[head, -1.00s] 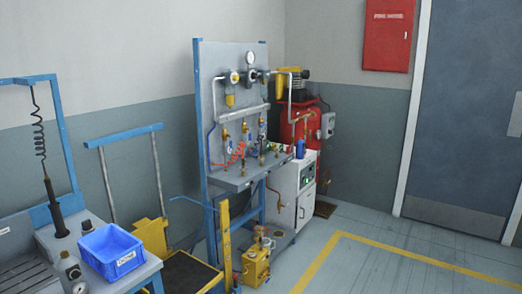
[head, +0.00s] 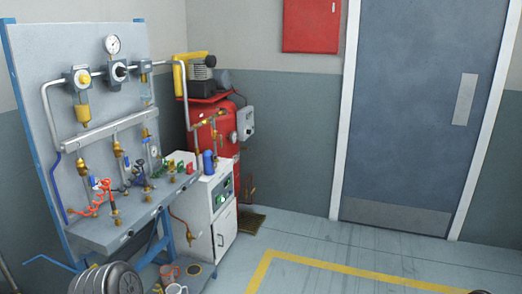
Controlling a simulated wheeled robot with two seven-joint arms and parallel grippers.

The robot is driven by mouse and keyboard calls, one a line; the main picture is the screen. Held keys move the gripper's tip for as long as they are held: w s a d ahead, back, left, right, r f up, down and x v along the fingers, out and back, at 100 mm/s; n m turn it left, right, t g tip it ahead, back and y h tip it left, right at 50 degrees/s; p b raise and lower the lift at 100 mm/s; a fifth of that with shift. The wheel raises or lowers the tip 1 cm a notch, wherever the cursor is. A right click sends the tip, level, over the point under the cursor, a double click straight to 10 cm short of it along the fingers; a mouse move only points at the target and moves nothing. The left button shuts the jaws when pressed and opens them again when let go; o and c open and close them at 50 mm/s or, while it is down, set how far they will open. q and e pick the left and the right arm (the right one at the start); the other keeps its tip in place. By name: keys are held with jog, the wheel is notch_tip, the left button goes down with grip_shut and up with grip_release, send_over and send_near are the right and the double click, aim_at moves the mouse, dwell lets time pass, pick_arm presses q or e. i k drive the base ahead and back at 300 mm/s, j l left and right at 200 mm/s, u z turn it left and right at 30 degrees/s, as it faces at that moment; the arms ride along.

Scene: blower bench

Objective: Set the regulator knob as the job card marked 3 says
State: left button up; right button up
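The grey panel (head: 55,45) of the blower bench stands at the left in the head view. A round pressure gauge (head: 112,44) sits near its top. Below the gauge is a regulator with a dark round knob (head: 120,71) facing out. To its left is a filter unit with a yellow disc (head: 83,78) and a yellow bowl (head: 82,115). Another unit with a clear bowl (head: 147,92) is to the right. The knob's setting is too small to read. I see no job card marked 3. Neither gripper shows.
A bench shelf (head: 110,235) with valves and hoses juts out below the panel. A white cabinet (head: 225,225) and a red compressor tank (head: 215,135) stand to the right. A closed door (head: 415,110) is at the right.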

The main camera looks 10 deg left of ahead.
aim_at(120, 71)
jog(key=i+u, duration=0.1)
jog(key=i, duration=0.6)
jog(key=i+l+u, duration=0.15)
jog(key=i, duration=0.5)
jog(key=i+l+u, duration=0.1)
jog(key=i, duration=0.6)
jog(key=i+l+u, duration=0.35)
jog(key=i+u, duration=0.15)
jog(key=i+l+u, duration=0.5)
jog(key=i+l, duration=0.05)
